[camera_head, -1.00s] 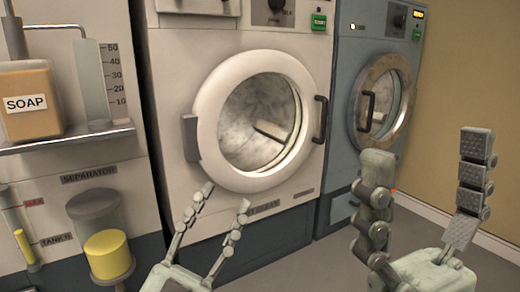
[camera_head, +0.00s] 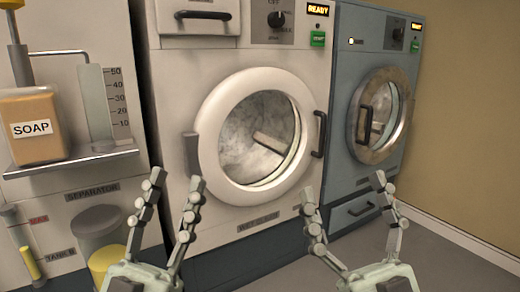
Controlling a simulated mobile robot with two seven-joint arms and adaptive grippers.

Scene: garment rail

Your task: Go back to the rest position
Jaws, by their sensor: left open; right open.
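My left gripper (camera_head: 174,196) is open and empty, fingers pointing up, in front of the lower left part of the white machine (camera_head: 180,120). Neither gripper appears to hold anything. The round white door (camera_head: 209,140) of the white machine is shut. The blue-grey machine's round metal-rimmed door (camera_head: 360,155) also looks shut.
A soap bottle (camera_head: 30,152) stands on a metal shelf (camera_head: 75,158) at the left. Below it are a grey and yellow container (camera_head: 98,222) and a yellow-handled part (camera_head: 30,262). Open floor (camera_head: 440,262) lies at the lower right, by the tan wall (camera_head: 465,120).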

